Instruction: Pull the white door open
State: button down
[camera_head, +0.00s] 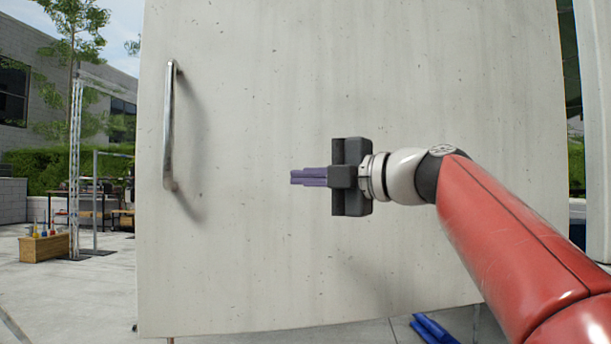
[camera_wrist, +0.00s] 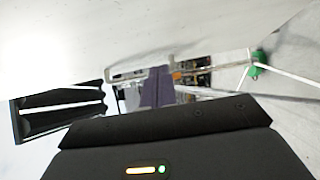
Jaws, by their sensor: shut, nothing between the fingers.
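The white door (camera_head: 250,270) fills the middle of the head view, pale and speckled. Its upright metal bar handle (camera_head: 169,125) is near the left edge and casts a shadow on the panel. My gripper (camera_head: 293,177) is in front of the door, right of the handle and clearly apart from it in the picture. Its purple fingers are together, empty, and point left toward the handle side. In the wrist view the fingers (camera_wrist: 158,86) show at the middle; a thin metal bar lies beyond them, and I cannot tell whether it is the handle.
A wooden box (camera_head: 44,247) with coloured items stands on the paving at left, near a metal truss post (camera_head: 75,170). Blue objects (camera_head: 432,328) lie on the ground below the door's lower right. A light pillar (camera_head: 597,120) stands at far right.

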aim_at(253, 178)
jog(key=p+x, duration=0.1)
jog(key=x, duration=0.2)
jog(key=w+p+x, duration=0.1)
jog(key=x, duration=0.2)
jog(key=d+p+x, duration=0.1)
jog(key=x, duration=0.2)
jog(key=shift+w+a+r+p, duration=0.1)
jog(key=shift+w+r+p, duration=0.05)
jog(key=shift+w+p, duration=0.25)
jog(key=shift+w+a, duration=0.2)
jog(key=shift+w, duration=0.4)
jog(key=shift+w, duration=0.1)
